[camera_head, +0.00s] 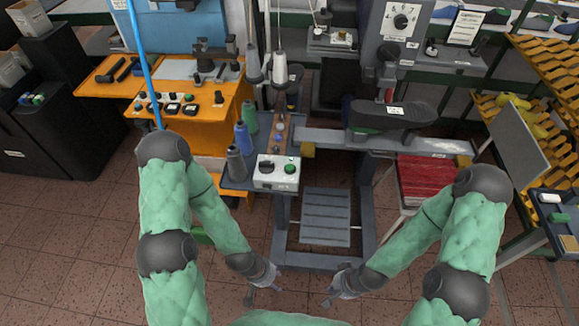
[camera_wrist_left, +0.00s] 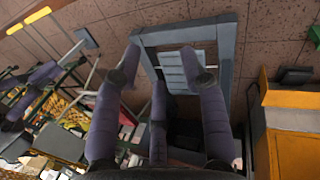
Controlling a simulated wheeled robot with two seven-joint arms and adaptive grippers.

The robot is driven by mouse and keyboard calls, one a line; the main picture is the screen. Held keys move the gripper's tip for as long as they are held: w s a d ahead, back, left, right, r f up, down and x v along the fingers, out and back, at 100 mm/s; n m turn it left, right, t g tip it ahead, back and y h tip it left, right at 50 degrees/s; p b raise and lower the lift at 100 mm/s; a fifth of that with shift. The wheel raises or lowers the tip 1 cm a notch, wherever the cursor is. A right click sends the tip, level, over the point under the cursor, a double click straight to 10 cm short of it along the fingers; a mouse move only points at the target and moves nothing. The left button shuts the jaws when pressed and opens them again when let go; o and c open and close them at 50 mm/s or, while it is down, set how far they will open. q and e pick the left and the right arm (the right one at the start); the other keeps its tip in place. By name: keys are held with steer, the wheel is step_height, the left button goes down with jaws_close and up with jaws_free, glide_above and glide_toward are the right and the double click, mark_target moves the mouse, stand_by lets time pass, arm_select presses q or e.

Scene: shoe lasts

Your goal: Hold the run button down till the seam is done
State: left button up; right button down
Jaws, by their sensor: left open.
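The control box (camera_head: 276,172) stands at the front of the machine's side table. Its pale front carries a black knob (camera_head: 266,166) and a round green button (camera_head: 290,169), which looks like the run button. A dark shoe or last (camera_head: 390,114) lies on the machine arm under the head. My left gripper (camera_head: 263,292) is open and empty, low in front of the machine and well below the box. In the left wrist view its purple fingers (camera_wrist_left: 160,62) are spread with nothing between them. My right gripper (camera_head: 334,288) is empty, its fingers apart, near the left one.
Thread cones (camera_head: 240,150) stand just behind and left of the control box. An orange bench (camera_head: 190,110) with tools is at the left. A foot treadle (camera_head: 325,217) lies under the machine. A red-topped stool (camera_head: 432,180) stands right. The tiled floor in front is clear.

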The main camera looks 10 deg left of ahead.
arm_select(q)
jaws_close()
stand_by(1.1)
